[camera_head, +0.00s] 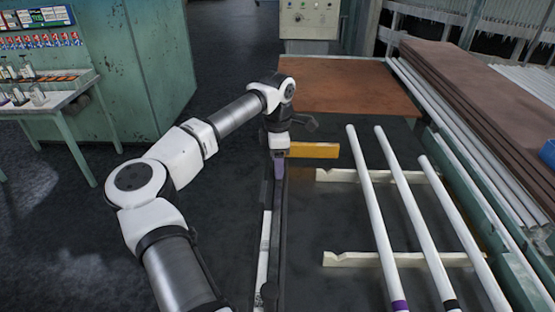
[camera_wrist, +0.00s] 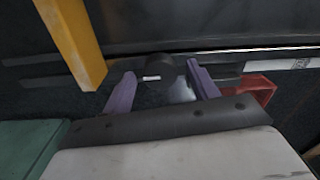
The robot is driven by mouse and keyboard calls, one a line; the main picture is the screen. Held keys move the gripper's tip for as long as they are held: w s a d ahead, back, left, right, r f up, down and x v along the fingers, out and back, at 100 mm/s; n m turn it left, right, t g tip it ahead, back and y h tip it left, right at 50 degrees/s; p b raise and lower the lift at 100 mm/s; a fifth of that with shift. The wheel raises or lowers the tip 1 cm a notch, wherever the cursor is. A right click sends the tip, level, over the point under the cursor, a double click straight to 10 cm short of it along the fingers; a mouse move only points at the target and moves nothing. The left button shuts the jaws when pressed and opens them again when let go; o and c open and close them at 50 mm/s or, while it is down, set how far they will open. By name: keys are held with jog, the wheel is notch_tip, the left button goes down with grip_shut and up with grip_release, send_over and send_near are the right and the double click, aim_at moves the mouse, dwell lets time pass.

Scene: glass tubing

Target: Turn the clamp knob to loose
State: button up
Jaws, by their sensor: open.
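The clamp knob (camera_wrist: 161,66) is a dark round knob with a short white mark that lies nearly level in the wrist view. My gripper (camera_wrist: 160,72) is open, with one purple finger on each side of the knob in that view. Gaps show between the knob and both fingers; I cannot tell whether the fingertips reach around it in depth. In the head view my gripper (camera_head: 279,166) points down over the dark rail (camera_head: 276,225), and the knob is hidden there.
A yellow bar (camera_head: 314,150) is close to my gripper, also in the wrist view (camera_wrist: 76,40). A red part (camera_wrist: 258,90) shows at right there. White tubes (camera_head: 372,215) lie on notched cream supports (camera_head: 345,259) to the right. A brown board (camera_head: 345,88) is behind.

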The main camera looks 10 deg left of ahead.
jog(key=c, duration=1)
